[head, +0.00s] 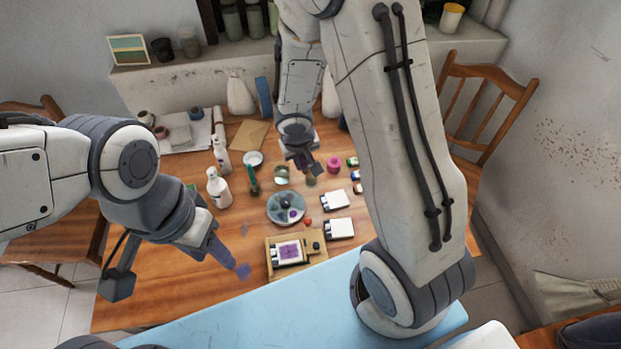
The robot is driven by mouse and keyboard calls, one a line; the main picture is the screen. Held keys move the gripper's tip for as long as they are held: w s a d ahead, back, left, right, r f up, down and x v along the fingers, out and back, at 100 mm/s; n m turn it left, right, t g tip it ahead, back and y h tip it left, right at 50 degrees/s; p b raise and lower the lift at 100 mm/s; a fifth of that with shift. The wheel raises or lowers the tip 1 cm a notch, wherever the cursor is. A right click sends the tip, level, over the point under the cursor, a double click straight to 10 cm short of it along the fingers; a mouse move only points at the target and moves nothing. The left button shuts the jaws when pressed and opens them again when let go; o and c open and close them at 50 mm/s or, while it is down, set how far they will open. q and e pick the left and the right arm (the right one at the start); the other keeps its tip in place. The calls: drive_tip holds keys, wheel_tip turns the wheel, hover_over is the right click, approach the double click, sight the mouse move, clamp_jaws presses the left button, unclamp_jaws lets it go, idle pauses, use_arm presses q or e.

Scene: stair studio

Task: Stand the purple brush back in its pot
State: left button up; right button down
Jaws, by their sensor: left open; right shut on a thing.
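My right gripper (303,163) reaches down over the far middle of the wooden table (170,260). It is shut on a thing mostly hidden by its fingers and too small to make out. No purple brush shows clearly anywhere on the table. A small olive-brown pot (311,179) stands just below the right gripper's tips; I cannot tell whether they touch. A pink pot (333,163) stands just right of it. I cannot tell which pot is the brush's own. My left gripper (232,262) is open and empty above the table's front left part.
A round palette (286,207) lies mid-table. White bottles (218,188) and a green upright thing (252,180) stand left of it. White boxes (339,228) lie right. A wooden tray (280,274) with a purple picture lies in front. The table's left front is clear.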

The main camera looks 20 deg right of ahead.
drive_tip(key=shift+d, duration=0.1)
drive_tip(key=s+d+m+g+y+b, duration=0.2)
drive_tip(key=d+m+g+b, duration=0.1)
drive_tip(key=d+m, duration=0.85)
drive_tip(key=shift+n, duration=0.25)
drive_tip(key=w+a+f+p, duration=0.1)
drive_tip(key=w+a+f, duration=0.1)
drive_tip(key=w+f, duration=0.1)
drive_tip(key=w+a+f+p, duration=0.2)
drive_tip(key=w+f, duration=0.1)
drive_tip(key=f, duration=0.1)
drive_tip(key=w+a+f+p, duration=0.2)
drive_tip(key=w+a+f, duration=0.1)
drive_tip(key=f, duration=0.1)
drive_tip(key=shift+f, duration=0.15)
drive_tip(key=shift+f, duration=0.1)
